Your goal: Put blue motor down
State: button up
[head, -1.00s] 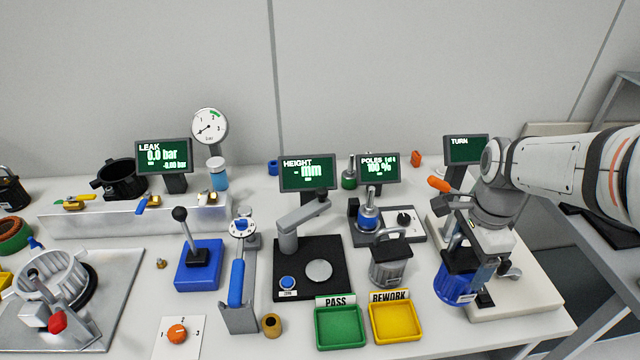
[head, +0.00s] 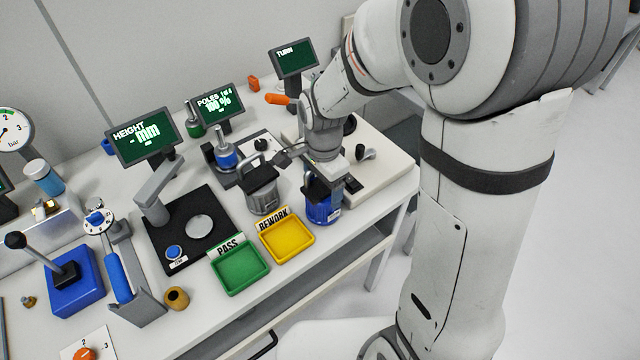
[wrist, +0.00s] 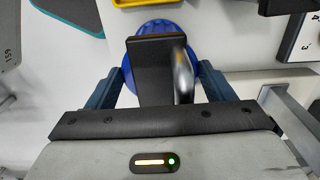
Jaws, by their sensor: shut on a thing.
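The blue motor (head: 322,210) is upright at the front right of the bench, beside the white base of the TURN station. My gripper (head: 322,180) is above it, shut on its dark top handle. In the wrist view the motor's blue rim (wrist: 128,75) shows around the dark handle block (wrist: 152,65), with my gripper's fingers (wrist: 160,85) on both sides. I cannot tell whether the motor's bottom touches the bench.
A grey motor (head: 262,190) stands just left of the blue one. The yellow REWORK tray (head: 287,240) and green PASS tray (head: 240,270) lie in front, near the bench edge. The TURN station's white base (head: 375,180) is close on the right.

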aim_at(323, 186)
jog(key=shift+f, duration=0.2)
jog(key=shift+f, duration=0.15)
jog(key=o, duration=2)
jog(key=shift+s, duration=0.1)
notch_tip(323, 186, up, 12)
jog(key=s+d+n+t, duration=0.1)
jog(key=s+d+n, duration=0.2)
jog(key=s+d, duration=0.1)
jog(key=s+d+r+n+t, duration=0.1)
jog(key=s+d+n, duration=0.3)
jog(key=s+d+n+t, duration=0.1)
jog(key=s+d+n, duration=0.3)
jog(key=shift+s+r, duration=0.3)
jog(key=shift+r, duration=0.05)
